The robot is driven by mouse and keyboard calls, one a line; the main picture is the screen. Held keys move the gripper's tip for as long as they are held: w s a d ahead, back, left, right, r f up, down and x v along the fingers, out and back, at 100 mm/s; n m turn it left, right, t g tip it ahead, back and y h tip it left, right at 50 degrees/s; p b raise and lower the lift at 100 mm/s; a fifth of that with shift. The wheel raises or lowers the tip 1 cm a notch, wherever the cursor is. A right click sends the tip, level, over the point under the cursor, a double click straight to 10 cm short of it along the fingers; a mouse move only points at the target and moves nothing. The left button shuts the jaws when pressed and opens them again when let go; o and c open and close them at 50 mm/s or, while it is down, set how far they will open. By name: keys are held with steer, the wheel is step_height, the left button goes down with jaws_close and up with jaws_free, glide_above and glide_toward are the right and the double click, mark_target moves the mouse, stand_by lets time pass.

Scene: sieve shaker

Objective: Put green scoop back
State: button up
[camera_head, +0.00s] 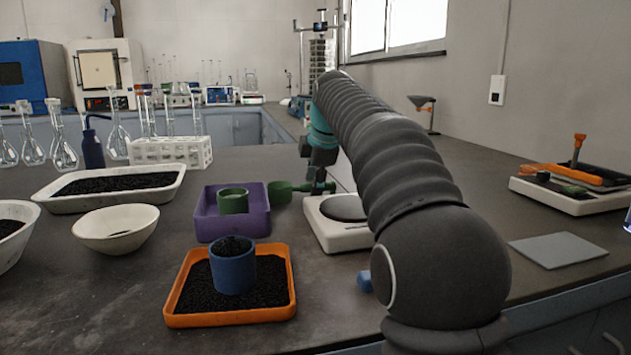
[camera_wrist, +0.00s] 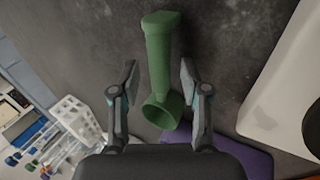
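The green scoop (camera_head: 281,192) lies between the purple tray (camera_head: 205,221) and the white balance (camera_head: 336,234), its handle pointing right towards my gripper (camera_head: 321,184). In the wrist view the scoop (camera_wrist: 160,60) runs lengthwise between my two fingers, its hollow bowl nearest the gripper's base. My gripper (camera_wrist: 159,80) is open, with a visible gap between each finger and the scoop. In the head view my arm hides part of the surroundings, and I cannot tell whether the scoop touches the bench. A green cup (camera_head: 232,201) stands in the purple tray.
An orange tray (camera_head: 178,320) holds black grains and a blue cup (camera_head: 232,272) in front. A white bowl (camera_head: 116,228) and a white tray (camera_head: 60,205) of grains stand left. A test-tube rack (camera_head: 170,152) is behind. Some bench is bare at front left.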

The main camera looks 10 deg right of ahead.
steer(key=shift+s+r, duration=0.1)
steer(key=shift+r, duration=0.45)
steer(key=p+v, duration=0.2)
steer(key=v, duration=0.9)
steer(key=shift+p, duration=0.4)
steer(key=shift+s+d, duration=0.1)
steer(key=shift+s, duration=0.05)
